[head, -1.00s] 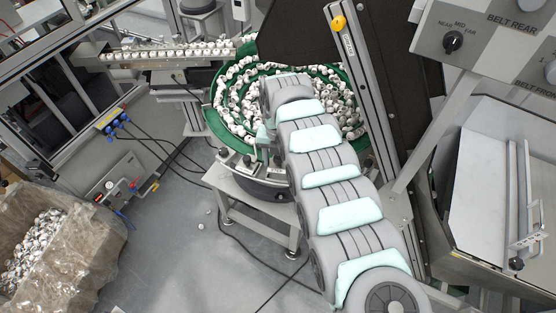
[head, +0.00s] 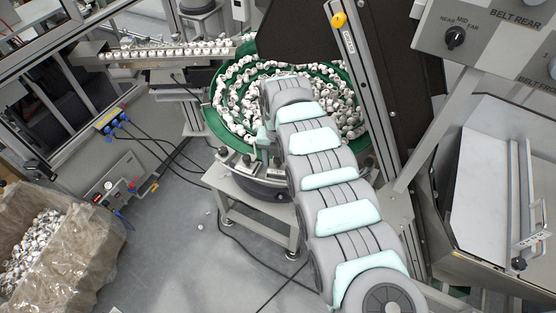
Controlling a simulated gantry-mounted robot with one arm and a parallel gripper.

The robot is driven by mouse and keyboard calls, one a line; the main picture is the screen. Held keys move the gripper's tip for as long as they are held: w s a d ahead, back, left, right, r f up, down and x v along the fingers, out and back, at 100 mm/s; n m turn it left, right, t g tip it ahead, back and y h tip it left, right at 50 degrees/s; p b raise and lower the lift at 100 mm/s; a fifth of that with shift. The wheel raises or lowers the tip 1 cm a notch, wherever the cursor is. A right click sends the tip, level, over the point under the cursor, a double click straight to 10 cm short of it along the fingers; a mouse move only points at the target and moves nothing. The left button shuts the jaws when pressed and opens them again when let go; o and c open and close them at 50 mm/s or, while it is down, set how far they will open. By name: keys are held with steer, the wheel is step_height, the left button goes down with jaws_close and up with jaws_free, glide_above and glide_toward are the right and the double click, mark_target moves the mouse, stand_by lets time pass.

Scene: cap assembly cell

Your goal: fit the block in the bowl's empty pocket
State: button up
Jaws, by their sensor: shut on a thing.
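The green-rimmed feeder bowl (head: 214,122) stands at the upper middle, full of small white and dark caps on spiral tracks. My arm reaches over its front side and covers part of it. My gripper (head: 264,140) shows only as a small pale piece at the bowl's near rim, left of my wrist; its fingertips are mostly hidden. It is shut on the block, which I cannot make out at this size. The empty pocket cannot be made out either.
The bowl sits on a metal stand (head: 240,205). A rail of caps (head: 165,52) leads left from it. A plastic-lined bin (head: 75,250) is at lower left. A slanted aluminium post (head: 365,90) and dark panel stand close right of the bowl. Cables cross the floor.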

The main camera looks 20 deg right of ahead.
steer(key=shift+f+b, duration=1)
steer(key=shift+f, duration=0.65)
steer(key=o, duration=1.6)
step_height(320, 180, up, 11)
steer(key=shift+f+b, duration=0.1)
steer(key=shift+b, duration=0.65)
